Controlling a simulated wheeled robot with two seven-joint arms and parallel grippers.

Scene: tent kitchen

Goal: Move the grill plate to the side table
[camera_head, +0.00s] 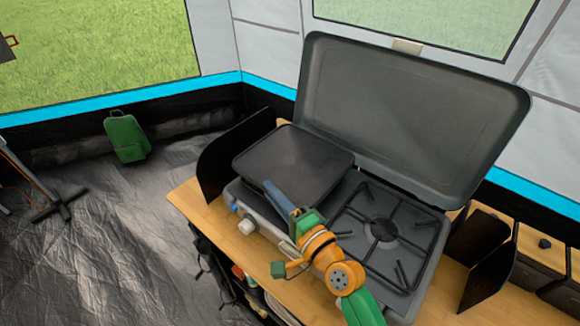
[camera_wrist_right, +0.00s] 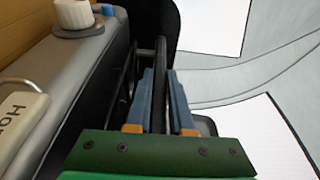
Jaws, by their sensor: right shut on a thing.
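The grill plate (camera_head: 293,160) is a dark, rounded rectangular plate over the left half of the camping stove. Whether it rests on the stove or is slightly raised, I cannot tell. My right gripper (camera_head: 275,190) is at the plate's front edge, its blue fingers shut on it. In the right wrist view, the plate's thin dark edge (camera_wrist_right: 162,60) runs between the two blue fingers of the gripper (camera_wrist_right: 166,78). My left gripper is not in view. No side table can be clearly made out; only dark stand legs (camera_head: 62,205) show at the far left.
The stove's raised lid (camera_head: 410,115) stands behind the plate. A bare burner grate (camera_head: 383,230) is on the right. A dark windshield panel (camera_head: 228,158) rises left of the stove. A wooden counter (camera_head: 190,200) lies below.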

